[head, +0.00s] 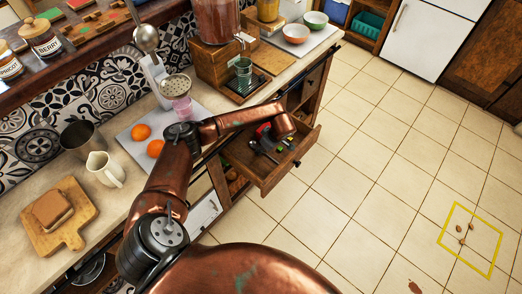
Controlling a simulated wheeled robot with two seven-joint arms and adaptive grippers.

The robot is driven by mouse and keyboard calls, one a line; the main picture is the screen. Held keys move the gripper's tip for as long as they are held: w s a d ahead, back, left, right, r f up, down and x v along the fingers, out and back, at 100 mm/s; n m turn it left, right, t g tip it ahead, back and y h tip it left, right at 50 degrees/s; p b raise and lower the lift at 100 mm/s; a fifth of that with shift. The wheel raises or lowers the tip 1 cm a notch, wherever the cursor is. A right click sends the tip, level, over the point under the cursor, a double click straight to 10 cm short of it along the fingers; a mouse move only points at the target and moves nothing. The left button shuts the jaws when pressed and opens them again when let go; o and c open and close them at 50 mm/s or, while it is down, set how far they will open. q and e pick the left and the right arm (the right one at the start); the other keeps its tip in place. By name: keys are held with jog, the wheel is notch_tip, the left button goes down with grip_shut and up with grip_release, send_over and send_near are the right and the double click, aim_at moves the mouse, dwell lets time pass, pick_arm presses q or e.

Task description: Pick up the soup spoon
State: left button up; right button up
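An open wooden drawer (283,172) juts out from the counter. Small items lie in it, including a slim grey metal piece (266,154), a red item (263,130) and several bits with green or yellow. I cannot tell whether the grey piece is the soup spoon or part of my gripper. My copper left arm rises from the bottom left and bends right, its end over the drawer. Its fingers cannot be made out, so I cannot tell whether they are open or shut. My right gripper is not in view.
Tiled floor right of the drawer is clear up to a yellow square (447,237) with small brown bits.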

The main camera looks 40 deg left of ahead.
pick_arm(q)
jog(key=shift+c, duration=0.3)
grip_shut()
dwell(0.3)
